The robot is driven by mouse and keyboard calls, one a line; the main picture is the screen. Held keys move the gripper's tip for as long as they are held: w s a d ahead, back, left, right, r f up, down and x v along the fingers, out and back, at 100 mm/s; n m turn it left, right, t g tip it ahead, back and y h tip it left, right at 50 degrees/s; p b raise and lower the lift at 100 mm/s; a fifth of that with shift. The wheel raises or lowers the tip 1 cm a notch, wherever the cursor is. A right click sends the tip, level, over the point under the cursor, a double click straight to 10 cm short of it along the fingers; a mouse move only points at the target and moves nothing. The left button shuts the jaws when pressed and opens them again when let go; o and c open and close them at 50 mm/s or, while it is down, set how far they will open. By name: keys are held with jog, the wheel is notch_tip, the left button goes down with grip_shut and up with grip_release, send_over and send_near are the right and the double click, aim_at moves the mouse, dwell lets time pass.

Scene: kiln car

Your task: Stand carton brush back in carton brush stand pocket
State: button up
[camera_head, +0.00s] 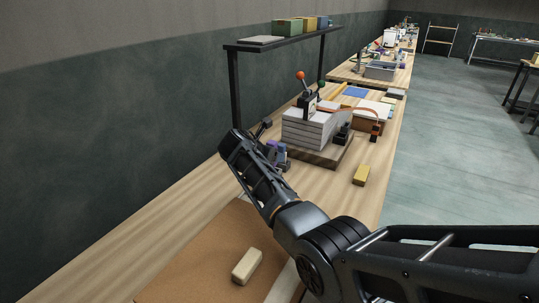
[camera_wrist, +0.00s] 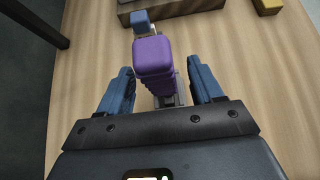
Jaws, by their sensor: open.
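My gripper (camera_wrist: 160,68) is open, with its two blue-grey fingers apart on either side of a purple block-like piece (camera_wrist: 153,58). The purple piece has a rounded top and a ridged lower part; it may be the carton brush, but I cannot tell. I see no clear contact with the fingers. A smaller blue-grey piece (camera_wrist: 140,22) shows just beyond it. In the head view the purple piece (camera_head: 272,152) is partly hidden by my gripper, beside the strapping block on the bench. I cannot make out a stand pocket; the foot of the purple piece is hidden.
A stack of grey sheets (camera_head: 308,130) on a dark wooden base (camera_head: 322,158) stands just beyond, with an orange-knobbed lever. A yellow block (camera_head: 361,175) lies to its right. A cream block (camera_head: 247,266) lies on a brown mat (camera_head: 185,268). A shelf (camera_head: 285,39) overhangs at the wall side.

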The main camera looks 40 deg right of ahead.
jog(key=shift+a+r, duration=0.1)
jog(key=p+v, duration=0.1)
jog(key=v, duration=0.6)
jog(key=shift+a+r, duration=0.2)
jog(key=shift+a, duration=0.05)
dwell(1.4)
jog(key=shift+s+a, duration=0.1)
jog(key=v, duration=0.7)
jog(key=shift+a+r+b, duration=0.25)
jog(key=shift+a+b, duration=0.05)
jog(key=shift+b, duration=0.05)
jog(key=shift+s, duration=0.1)
dwell(0.6)
